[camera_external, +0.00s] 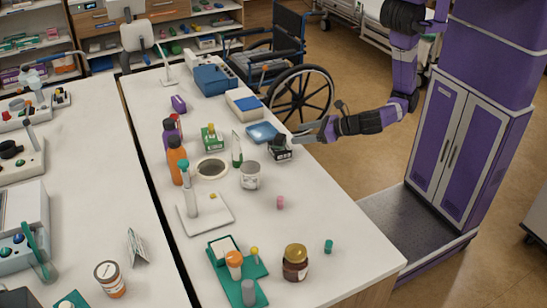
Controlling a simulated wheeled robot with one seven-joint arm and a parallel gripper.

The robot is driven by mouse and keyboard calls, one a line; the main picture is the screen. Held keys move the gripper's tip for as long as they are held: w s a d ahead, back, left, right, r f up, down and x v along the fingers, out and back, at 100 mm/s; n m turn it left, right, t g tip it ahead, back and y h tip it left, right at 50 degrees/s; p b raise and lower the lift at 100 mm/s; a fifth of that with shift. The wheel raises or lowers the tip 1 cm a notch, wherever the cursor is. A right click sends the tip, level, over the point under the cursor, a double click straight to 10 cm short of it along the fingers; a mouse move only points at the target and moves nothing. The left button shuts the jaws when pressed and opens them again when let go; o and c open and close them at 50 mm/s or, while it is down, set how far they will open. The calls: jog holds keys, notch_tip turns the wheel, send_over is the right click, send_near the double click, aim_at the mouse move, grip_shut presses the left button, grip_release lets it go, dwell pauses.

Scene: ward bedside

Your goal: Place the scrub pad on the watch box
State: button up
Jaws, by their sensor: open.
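My gripper (305,138) reaches in from the right over the table's right edge, with its jaws open. A small dark box (281,151) with a pale patterned face stands just left of the fingertips; it may be the watch box. I cannot tell whether the fingers touch it. I cannot pick out the scrub pad with certainty. A flat blue piece (262,132) lies just behind the dark box, and another blue piece (249,103) rests on a pale box (241,112) farther back. Nothing shows held in my gripper, though its fingertips are small and partly unclear.
The white table (340,235) has free room at its front right. A wheelchair (300,95) is beyond the table's right edge.

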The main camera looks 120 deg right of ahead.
jog(key=s+f+m+y, duration=0.2)
jog(key=f, duration=0.1)
jog(key=s+a+f+m+y, duration=0.1)
jog(key=f, duration=0.1)
jog(key=shift+s+a+t+y, duration=0.1)
jog(key=shift+s+t+y, duration=0.05)
jog(key=shift+t+y, duration=0.15)
jog(key=s+a+r+m+t+y, duration=0.1)
jog(key=s+a+m+y, duration=0.15)
jog(key=s+m, duration=0.35)
jog(key=s+a+r+m+t+y, duration=0.1)
jog(key=s+a+m+y, duration=0.1)
jog(key=s+m+y, duration=0.35)
jog(key=s+d+r+m+t+h, duration=0.1)
jog(key=s+r+m+t+h, duration=0.1)
jog(key=r+m, duration=0.6)
jog(key=s+m, duration=0.1)
jog(key=m, duration=0.3)
jog(key=shift+s+d+r+t, duration=0.25)
jog(key=shift+d+r+t, duration=0.05)
jog(key=shift+r+t, duration=0.1)
